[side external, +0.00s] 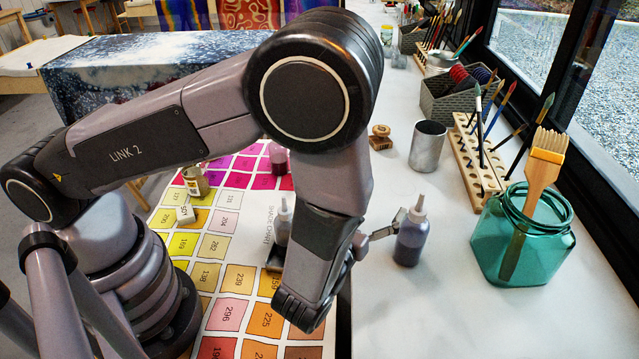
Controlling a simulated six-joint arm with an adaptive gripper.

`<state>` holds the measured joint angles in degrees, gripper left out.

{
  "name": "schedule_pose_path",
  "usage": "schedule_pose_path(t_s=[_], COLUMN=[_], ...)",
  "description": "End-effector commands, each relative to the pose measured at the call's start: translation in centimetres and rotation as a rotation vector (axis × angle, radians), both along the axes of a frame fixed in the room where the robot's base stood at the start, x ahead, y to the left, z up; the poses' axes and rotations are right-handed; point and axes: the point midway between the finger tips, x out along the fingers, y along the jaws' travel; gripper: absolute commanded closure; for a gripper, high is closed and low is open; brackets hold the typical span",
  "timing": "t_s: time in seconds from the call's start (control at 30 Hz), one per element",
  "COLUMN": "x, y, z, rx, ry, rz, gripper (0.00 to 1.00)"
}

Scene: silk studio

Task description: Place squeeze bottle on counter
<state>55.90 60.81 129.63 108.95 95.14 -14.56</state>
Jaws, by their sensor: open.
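A squeeze bottle (411,240) with dark purple contents and a pale pointed nozzle stands upright on the white counter (440,320). My gripper (392,226) is open at the bottle's left side, with its slim finger parts close to the bottle. I cannot tell whether they touch it. Most of my gripper is hidden behind my arm's wrist. A second, pale-topped bottle (283,222) stands on the colour chart to the left, partly hidden by my arm.
A teal glass jar (540,255) with a wide brush stands right of the bottle. A metal cup (427,147), a wooden stamp (380,137) and a wooden brush rack (475,165) are farther back. The front counter is clear. Small jars stand on the colour chart (225,312).

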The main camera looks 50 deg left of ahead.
Motion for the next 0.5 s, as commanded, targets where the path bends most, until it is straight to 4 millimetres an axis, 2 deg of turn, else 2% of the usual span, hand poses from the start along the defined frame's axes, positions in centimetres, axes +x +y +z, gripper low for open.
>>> schedule_pose_path(t_s=[0.03,0.13,0.2,0.3,0.4,0.5], x=[0.9,0.9,-0.5,-3.9,-8.0,-12.2], y=[2.9,9.6,14.2,19.6,23.2,25.0], z=[3.1,8.3,11.0,13.9,15.5,16.5], rx=[-0.063,-0.209,-0.336,-0.549,-0.802,-1.094], ry=[-0.025,-0.051,-0.062,-0.074,-0.084,-0.099], rz=[0.139,0.448,0.663,0.942,1.188,1.386], gripper=[0.21,0.21,0.21,0.21,0.21,0.21])
